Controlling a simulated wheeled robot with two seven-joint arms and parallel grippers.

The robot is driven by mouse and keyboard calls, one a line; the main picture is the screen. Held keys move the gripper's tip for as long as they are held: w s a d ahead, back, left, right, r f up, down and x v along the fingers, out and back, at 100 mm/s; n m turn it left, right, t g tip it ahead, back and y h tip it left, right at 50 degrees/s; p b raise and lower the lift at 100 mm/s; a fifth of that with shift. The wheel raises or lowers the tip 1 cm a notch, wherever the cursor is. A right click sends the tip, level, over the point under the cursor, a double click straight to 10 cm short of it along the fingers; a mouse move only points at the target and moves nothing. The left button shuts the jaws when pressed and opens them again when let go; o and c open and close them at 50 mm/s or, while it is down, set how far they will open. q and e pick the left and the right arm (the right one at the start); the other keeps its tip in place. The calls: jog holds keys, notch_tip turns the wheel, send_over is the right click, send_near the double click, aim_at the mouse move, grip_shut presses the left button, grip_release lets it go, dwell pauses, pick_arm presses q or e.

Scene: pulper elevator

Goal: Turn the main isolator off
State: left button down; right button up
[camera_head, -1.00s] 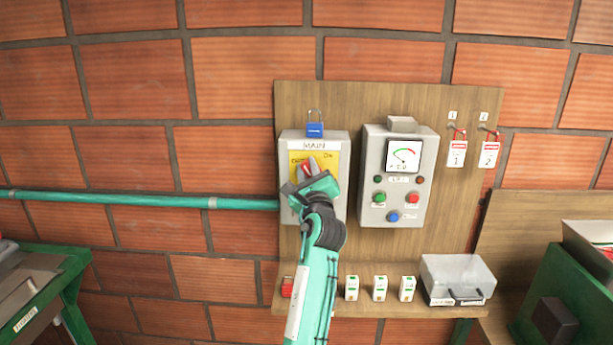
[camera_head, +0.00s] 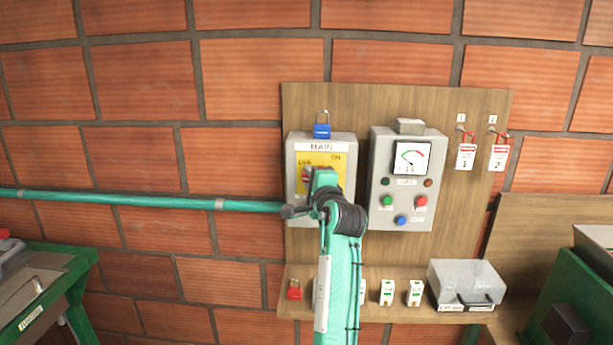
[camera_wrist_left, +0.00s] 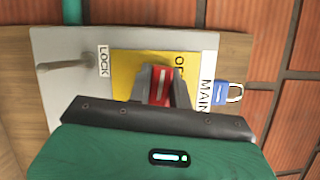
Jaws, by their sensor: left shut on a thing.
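The main isolator is a grey box (camera_head: 295,205) marked MAIN, with a yellow plate (camera_head: 325,158) lettered OFF and ON, on the wooden board. Its red handle (camera_wrist_left: 161,86) shows between the fingers in the left wrist view, with a white line along it. My left gripper (camera_wrist_left: 160,88) is shut on this handle. In the head view my left gripper (camera_head: 313,182) and wrist cover most of the handle, so its exact angle is hard to read there. A blue padlock (camera_head: 322,130) sits on top of the box and also shows in the wrist view (camera_wrist_left: 222,94). My right gripper is out of view.
A grey control box (camera_head: 404,185) with a gauge and buttons stands close to the right. Two red-and-white tags (camera_head: 466,157) hang farther right. A shelf (camera_head: 385,312) below holds a red padlock (camera_head: 295,290), small tagged items and a clear-lidded case (camera_head: 466,283).

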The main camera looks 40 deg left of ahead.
pick_arm(q)
jog(key=shift+n, duration=0.6)
jog(key=shift+r, duration=0.1)
jog(key=c, duration=1.3)
grip_release()
jog(key=shift+a, duration=0.1)
jog(key=shift+f, duration=0.2)
